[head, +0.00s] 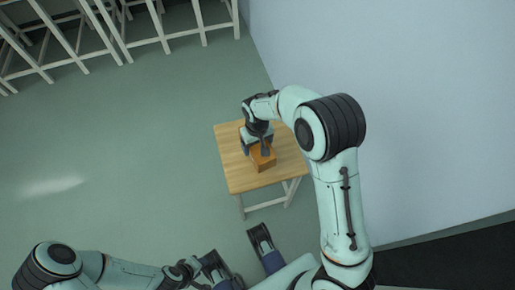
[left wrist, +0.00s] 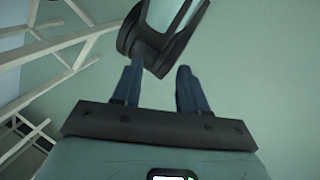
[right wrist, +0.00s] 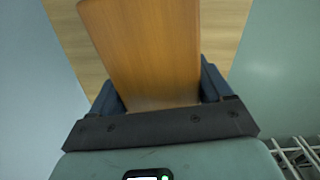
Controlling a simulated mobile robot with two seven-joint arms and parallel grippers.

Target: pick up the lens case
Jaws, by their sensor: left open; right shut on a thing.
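The lens case, an orange-brown wooden-looking box (head: 263,160), is at the small wooden table in the head view. It fills the middle of the right wrist view (right wrist: 145,50), between the fingers. My right gripper (head: 258,146) is shut on it from above, one finger on each side. I cannot tell whether the case rests on the tabletop or is just above it. My left gripper (left wrist: 155,85) is open and empty, away from the table; in the head view it is low in the picture, near my body.
The small table (head: 235,175) has a light wooden top and pale legs, close to a pale blue wall (head: 400,80). White-framed benches or stools (head: 120,30) stand at the upper left. The green floor (head: 110,150) between is clear.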

